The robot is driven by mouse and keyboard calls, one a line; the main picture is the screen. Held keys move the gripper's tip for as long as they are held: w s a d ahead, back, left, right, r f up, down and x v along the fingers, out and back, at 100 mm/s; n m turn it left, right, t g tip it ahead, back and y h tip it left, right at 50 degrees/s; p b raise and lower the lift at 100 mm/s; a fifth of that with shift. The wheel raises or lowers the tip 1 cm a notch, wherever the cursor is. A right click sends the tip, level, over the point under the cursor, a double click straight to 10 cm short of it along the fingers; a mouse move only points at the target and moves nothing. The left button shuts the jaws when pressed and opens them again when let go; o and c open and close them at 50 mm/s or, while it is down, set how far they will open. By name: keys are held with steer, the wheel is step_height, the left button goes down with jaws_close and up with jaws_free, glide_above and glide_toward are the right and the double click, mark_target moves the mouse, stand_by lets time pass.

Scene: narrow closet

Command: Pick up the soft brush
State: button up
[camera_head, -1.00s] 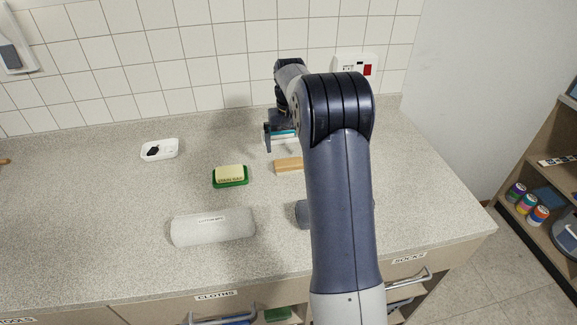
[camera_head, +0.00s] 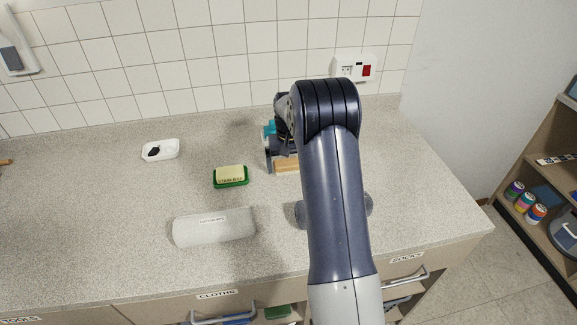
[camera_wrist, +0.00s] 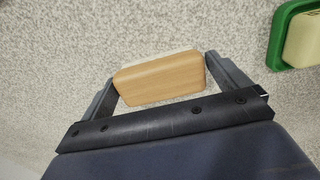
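The soft brush, a block with a light wooden back (camera_wrist: 160,80) and a pale strip along its far side, lies on the counter. In the head view the brush (camera_head: 285,166) shows partly, behind my arm. My gripper (camera_wrist: 160,82) is low over it, with one finger beside each end of the brush in the wrist view. The fingers are wide apart and look close to the ends; I cannot tell whether they touch. In the head view my gripper (camera_head: 278,162) is mostly hidden by its own wrist.
A soap bar in a green dish (camera_head: 231,184) stands left of the brush; the dish also shows in the wrist view (camera_wrist: 277,52). A grey-white roll (camera_head: 213,228) lies nearer the front edge. A white tray (camera_head: 160,150) sits further left. A teal-topped thing (camera_head: 268,131) is behind my gripper.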

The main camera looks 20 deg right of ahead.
mark_target(289, 161)
steer(key=c, duration=0.7)
steer(key=shift+r, duration=0.1)
step_height(289, 161, up, 10)
steer(key=shift+f+b, duration=0.1)
steer(key=shift+b, duration=0.55)
